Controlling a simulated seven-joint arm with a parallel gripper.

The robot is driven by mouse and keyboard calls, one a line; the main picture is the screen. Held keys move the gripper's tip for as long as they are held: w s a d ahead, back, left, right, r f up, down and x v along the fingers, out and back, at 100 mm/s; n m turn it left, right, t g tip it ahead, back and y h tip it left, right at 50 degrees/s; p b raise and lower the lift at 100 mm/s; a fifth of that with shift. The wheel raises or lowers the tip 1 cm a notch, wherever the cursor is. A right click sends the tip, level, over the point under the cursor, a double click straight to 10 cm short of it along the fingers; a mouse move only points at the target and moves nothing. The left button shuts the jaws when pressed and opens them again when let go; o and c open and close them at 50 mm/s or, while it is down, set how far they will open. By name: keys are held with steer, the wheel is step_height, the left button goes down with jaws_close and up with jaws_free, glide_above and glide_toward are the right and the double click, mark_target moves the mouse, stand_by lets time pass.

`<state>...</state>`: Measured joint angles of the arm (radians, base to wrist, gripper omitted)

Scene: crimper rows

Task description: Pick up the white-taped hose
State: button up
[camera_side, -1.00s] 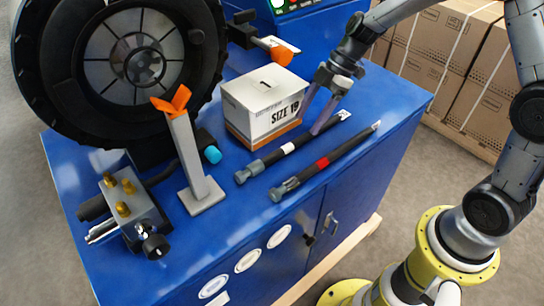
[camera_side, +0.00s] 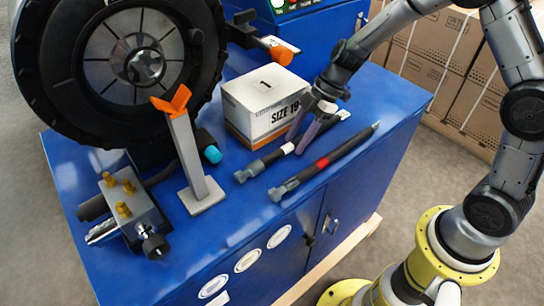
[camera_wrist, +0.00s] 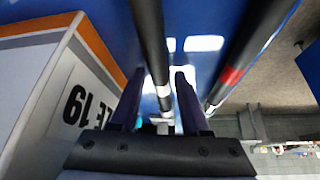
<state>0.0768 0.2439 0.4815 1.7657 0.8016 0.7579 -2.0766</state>
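The white-taped hose (camera_side: 268,161) lies on the blue cabinet top, beside the SIZE 19 box. Its white tape band shows by my fingertips, and part of the hose behind the fingers is hidden. My gripper (camera_side: 298,146) is low over it, fingers pointing down. In the wrist view the hose (camera_wrist: 149,38) runs between the two fingers of my gripper (camera_wrist: 158,78), which are apart with gaps beside the hose. The white band shows between them. I cannot tell whether the fingertips reach down past the hose.
The red-taped hose (camera_side: 345,149) lies close by, roughly parallel, on the front side. The SIZE 19 box (camera_side: 264,103) stands close on the other side. A grey post with an orange cradle (camera_side: 187,155) and a valve block (camera_side: 128,205) stand to the left.

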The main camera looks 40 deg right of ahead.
jaws_close()
steer(key=shift+r, duration=0.1)
stand_by(1.0)
